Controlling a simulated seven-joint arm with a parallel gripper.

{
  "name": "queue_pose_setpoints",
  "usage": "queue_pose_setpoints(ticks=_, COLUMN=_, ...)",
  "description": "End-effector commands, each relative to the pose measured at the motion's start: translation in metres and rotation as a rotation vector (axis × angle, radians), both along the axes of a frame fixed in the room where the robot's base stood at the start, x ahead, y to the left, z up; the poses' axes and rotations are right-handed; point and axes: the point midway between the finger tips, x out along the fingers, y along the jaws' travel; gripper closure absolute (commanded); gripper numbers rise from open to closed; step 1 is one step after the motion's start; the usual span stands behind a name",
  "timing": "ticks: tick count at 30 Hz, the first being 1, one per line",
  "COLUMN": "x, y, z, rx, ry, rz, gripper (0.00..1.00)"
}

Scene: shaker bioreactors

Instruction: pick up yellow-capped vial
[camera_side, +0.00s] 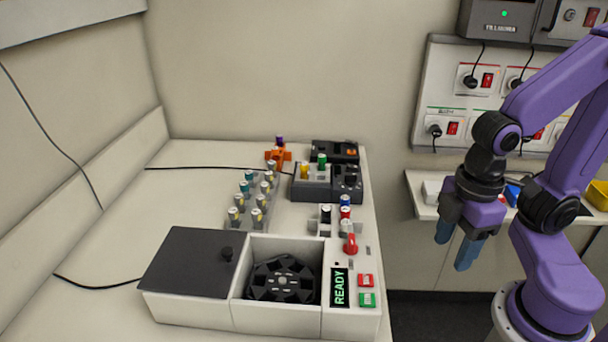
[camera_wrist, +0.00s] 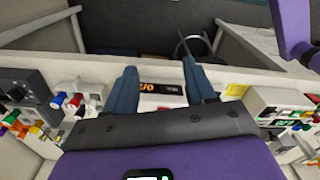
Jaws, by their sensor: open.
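The yellow-capped vial (camera_side: 304,171) stands upright in a dark grey block device (camera_side: 313,191) at the back right of the bench, in the side view. A green-capped vial (camera_side: 322,160) stands just to its right. My gripper (camera_side: 457,246) is open and empty, off the bench's right edge and well to the right of the vial, fingers pointing down. In the wrist view, my gripper's two blue fingers (camera_wrist: 159,68) are spread apart with no object held between them. Small coloured caps show at that view's left edge, but I cannot tell which is the yellow one.
A rack (camera_side: 241,209) of several vials stands left of the block device. An orange holder (camera_side: 277,156) with a purple-capped vial is behind. A centrifuge-like machine (camera_side: 257,318) with an open rotor well and a READY display is in front. A wall shelf (camera_side: 424,208) lies behind my gripper.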

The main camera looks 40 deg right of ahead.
Motion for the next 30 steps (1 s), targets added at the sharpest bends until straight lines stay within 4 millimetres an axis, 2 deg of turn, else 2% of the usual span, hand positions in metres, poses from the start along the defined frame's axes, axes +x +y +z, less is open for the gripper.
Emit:
queue_pose_setpoints(ticks=5, x=0.037, y=0.024, z=0.017, rx=0.001, ry=0.003, rz=-0.215, gripper=0.45)
queue_pose_setpoints(ticks=9, x=0.083, y=0.047, z=0.035, rx=0.000, ry=0.009, rz=-0.482, gripper=0.45)
queue_pose_setpoints(ticks=15, x=0.153, y=0.068, z=0.057, rx=0.000, ry=0.016, rz=-0.862, gripper=0.45)
queue_pose_setpoints(ticks=23, x=0.244, y=0.075, z=0.080, rx=0.001, ry=0.025, rz=-1.357, gripper=0.45)
queue_pose_setpoints(ticks=30, x=0.322, y=0.058, z=0.094, rx=0.003, ry=0.031, rz=-1.816, gripper=0.45)
